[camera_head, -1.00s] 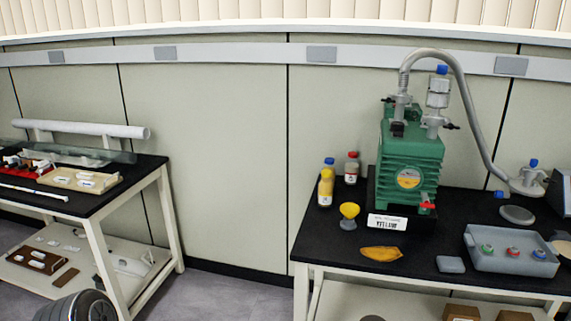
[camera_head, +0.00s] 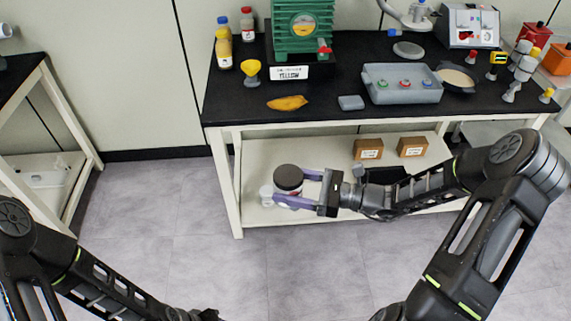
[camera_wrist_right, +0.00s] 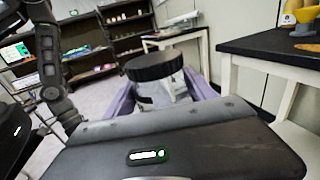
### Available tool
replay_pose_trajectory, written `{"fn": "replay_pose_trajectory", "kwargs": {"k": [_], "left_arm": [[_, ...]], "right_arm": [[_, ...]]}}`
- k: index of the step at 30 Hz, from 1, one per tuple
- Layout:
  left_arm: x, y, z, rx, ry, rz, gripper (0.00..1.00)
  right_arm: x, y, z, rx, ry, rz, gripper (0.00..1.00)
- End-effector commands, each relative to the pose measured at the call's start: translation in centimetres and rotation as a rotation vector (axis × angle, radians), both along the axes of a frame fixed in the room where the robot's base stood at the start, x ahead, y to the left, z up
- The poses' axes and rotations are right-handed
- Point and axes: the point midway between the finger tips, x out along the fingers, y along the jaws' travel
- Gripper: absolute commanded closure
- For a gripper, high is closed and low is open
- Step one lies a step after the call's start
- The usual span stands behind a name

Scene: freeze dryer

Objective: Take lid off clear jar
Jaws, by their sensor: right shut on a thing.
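The clear jar (camera_head: 294,194) has a dark, wide lid (camera_head: 288,177) on its top. My right gripper (camera_head: 290,187) is shut on the jar, its purple fingers on either side of the body below the lid. The jar is held upright in front of the bench's lower shelf. In the right wrist view, the black ribbed lid (camera_wrist_right: 155,66) sits on the jar (camera_wrist_right: 158,95) between the fingers. My left arm reaches to the bottom edge of the head view, and its gripper does not show there.
Brown boxes (camera_head: 368,149) stand on the lower shelf (camera_head: 335,155). The floor (camera_head: 150,220) in front is clear.

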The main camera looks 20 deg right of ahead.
Motion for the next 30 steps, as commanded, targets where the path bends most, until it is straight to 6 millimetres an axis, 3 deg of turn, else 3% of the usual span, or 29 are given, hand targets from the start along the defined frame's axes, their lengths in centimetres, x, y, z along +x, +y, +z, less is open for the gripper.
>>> {"fn": "replay_pose_trajectory", "kwargs": {"k": [15,21,30], "left_arm": [[0.0,0.0,0.0,0.000,0.000,0.000,0.64],[0.0,0.0,0.0,0.000,0.000,0.000,0.64],[0.0,0.0,0.0,0.000,0.000,0.000,0.62]], "right_arm": [[1.6,12.1,-1.6,-0.001,-0.001,0.541,1.00],[1.8,13.8,-1.8,-0.001,0.000,0.626,1.00],[1.8,13.9,-1.8,-0.001,0.001,0.632,1.00]]}}
